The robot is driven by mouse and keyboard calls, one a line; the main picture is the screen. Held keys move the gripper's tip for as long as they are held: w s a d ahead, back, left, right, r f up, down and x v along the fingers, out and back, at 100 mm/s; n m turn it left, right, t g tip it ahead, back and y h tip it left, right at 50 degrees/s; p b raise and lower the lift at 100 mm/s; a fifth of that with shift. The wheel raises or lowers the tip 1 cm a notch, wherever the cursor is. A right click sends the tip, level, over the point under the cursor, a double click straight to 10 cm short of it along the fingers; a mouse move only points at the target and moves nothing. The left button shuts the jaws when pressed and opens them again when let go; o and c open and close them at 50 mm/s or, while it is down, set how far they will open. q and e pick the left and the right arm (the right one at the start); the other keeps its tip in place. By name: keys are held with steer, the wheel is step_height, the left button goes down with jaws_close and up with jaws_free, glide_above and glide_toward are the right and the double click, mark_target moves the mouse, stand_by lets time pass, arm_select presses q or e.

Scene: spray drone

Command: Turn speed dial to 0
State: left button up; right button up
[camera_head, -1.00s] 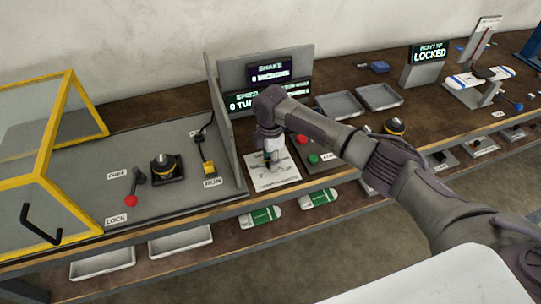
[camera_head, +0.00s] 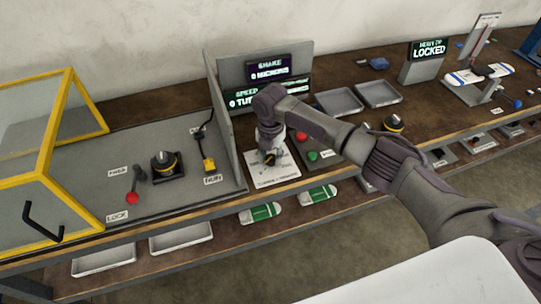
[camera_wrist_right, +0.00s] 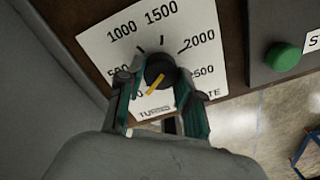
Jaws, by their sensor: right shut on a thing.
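The speed dial is a black knob with a yellow pointer (camera_wrist_right: 155,88) on a white scale card (camera_wrist_right: 98,48) marked 500, 1000, 1500, 2000 and more. In the right wrist view the pointer aims down and left, towards the low end, where my finger partly covers the marks. My right gripper (camera_wrist_right: 158,76) has its green-padded fingers either side of the knob, shut on it. In the head view my right gripper (camera_head: 268,155) is over the card (camera_head: 283,172), with the knob partly hidden. My left gripper is out of view.
A grey divider (camera_head: 226,130) stands just left of the card. Red and green buttons (camera_head: 312,155) are close on the right. Behind are the SHAKE display (camera_head: 268,73) and the partly hidden SPEED display (camera_head: 240,100). A yellow-framed box (camera_head: 40,175) is at the left.

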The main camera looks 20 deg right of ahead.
mark_target(270, 158)
steer(key=shift+n, duration=0.3)
stand_by(0.4)
steer(key=o, duration=1.2)
steer(key=shift+c, duration=0.2)
step_height(270, 158, up, 12)
